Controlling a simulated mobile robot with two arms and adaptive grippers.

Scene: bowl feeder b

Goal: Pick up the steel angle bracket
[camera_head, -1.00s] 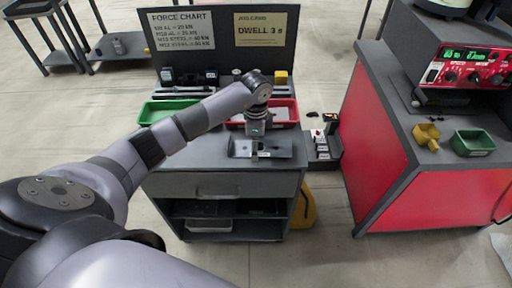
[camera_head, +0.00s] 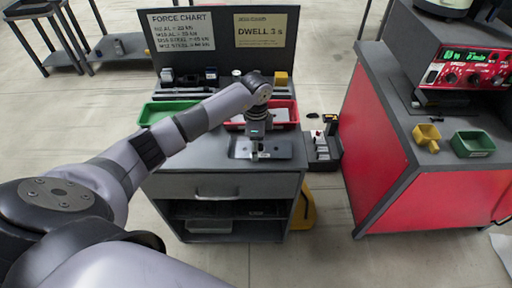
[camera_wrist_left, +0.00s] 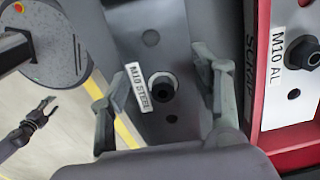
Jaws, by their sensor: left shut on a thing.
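The steel angle bracket (camera_wrist_left: 150,38) is a dark grey metal piece with a hole, a dark nut or bolt and a white "M10 STEEL" label. In the head view the bracket (camera_head: 280,149) is at the front of the grey bench top, partly hidden by my gripper. My left gripper (camera_head: 257,152) comes down over it from above.
A red tray (camera_head: 296,118), marked "SCRAP", lies behind the bracket and holds a part labelled "M10 AL". A green tray (camera_head: 150,113) is at its left. A dark box with small items (camera_head: 323,152) stands right of the bench. A red cabinet (camera_head: 375,150) is further right.

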